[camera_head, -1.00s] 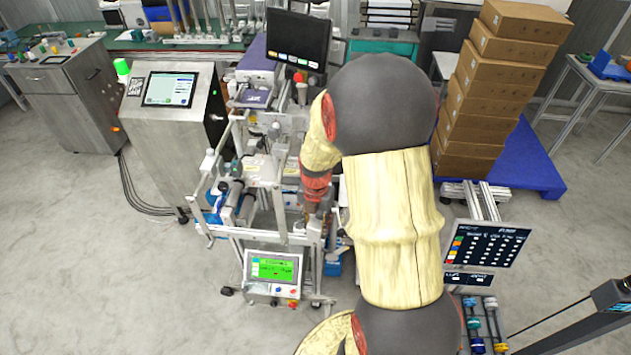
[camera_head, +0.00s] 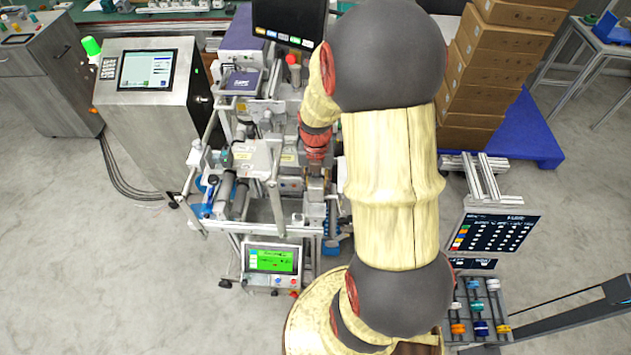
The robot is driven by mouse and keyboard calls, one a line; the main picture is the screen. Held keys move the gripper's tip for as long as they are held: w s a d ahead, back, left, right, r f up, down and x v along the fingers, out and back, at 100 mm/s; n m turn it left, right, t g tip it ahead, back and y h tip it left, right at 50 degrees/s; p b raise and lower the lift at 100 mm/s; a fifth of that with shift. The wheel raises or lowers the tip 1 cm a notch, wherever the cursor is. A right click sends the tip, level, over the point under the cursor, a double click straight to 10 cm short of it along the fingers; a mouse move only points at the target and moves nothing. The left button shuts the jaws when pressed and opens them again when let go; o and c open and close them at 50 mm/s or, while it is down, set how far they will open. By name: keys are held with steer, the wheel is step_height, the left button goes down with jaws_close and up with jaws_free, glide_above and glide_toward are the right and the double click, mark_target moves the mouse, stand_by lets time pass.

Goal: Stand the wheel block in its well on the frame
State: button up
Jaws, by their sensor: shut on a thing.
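The frame (camera_head: 268,231) is the metal machine stand in the middle of the head view, with rails, rollers and small plates on top. My arm comes in from the lower right and bends down over the frame's right side. My gripper (camera_head: 315,184) is small and partly hidden below the red wrist, at the right part of the frame's top. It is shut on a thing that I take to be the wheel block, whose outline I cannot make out. The well cannot be told apart at this size. Whether the block touches the frame is unclear.
A monitor (camera_head: 289,22) stands behind the frame, and a cabinet with a screen (camera_head: 150,95) is at its left. Stacked cartons (camera_head: 500,70) stand behind my arm at the right. A rack of coloured reels (camera_head: 477,310) is at lower right. The left floor is clear.

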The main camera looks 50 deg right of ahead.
steer(key=shift+f+b, duration=2.65)
steer(key=shift+f, duration=1.5)
steer(key=shift+f+b, duration=0.6)
steer(key=shift+f, duration=0.35)
steer(key=o, duration=1.3)
steer(key=shift+o, duration=0.4)
step_height(320, 180, up, 12)
